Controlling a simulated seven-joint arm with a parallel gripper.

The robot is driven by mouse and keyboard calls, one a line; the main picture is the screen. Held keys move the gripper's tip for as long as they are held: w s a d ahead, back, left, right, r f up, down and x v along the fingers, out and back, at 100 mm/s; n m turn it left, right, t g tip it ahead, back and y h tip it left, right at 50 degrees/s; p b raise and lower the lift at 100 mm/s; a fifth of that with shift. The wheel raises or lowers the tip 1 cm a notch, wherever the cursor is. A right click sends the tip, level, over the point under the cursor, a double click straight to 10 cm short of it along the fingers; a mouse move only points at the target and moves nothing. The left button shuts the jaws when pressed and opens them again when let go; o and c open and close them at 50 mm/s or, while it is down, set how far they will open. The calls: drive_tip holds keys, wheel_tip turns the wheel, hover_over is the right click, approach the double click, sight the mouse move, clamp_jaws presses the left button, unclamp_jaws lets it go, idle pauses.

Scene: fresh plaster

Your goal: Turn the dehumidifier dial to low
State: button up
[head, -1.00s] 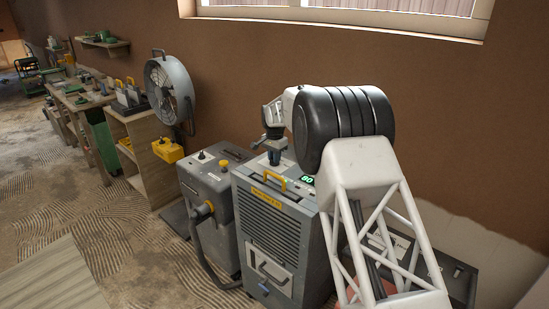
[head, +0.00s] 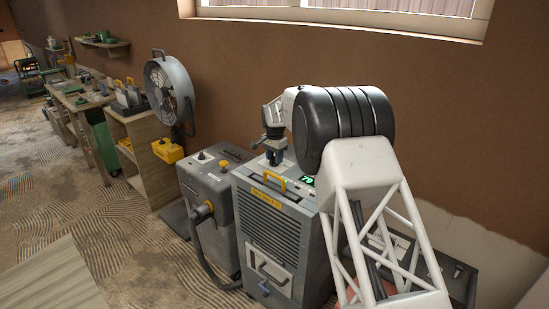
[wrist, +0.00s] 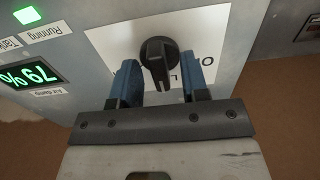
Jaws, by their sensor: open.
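The dehumidifier (head: 272,232) is a grey box with a louvred front, a yellow handle and a lit green display on top. Its dial (wrist: 157,58) is a black knob on a white label plate in the wrist view. Some letters on the plate are partly covered, so I cannot tell the setting. My gripper (head: 275,158) is over the top of the dehumidifier. In the wrist view its two blue fingers (wrist: 160,72) are apart, one on each side of the dial. I cannot tell whether they touch it. In the head view the dial is hidden.
The display (wrist: 30,73) reads 79 % beside a green lamp (wrist: 27,15). A grey machine (head: 213,205) with a hose stands close on the left. A fan (head: 170,92) and a wooden shelf unit (head: 140,150) stand further left. A brown wall is behind.

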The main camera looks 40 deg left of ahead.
sight(274, 157)
drive_tip(key=shift+r, duration=3.9)
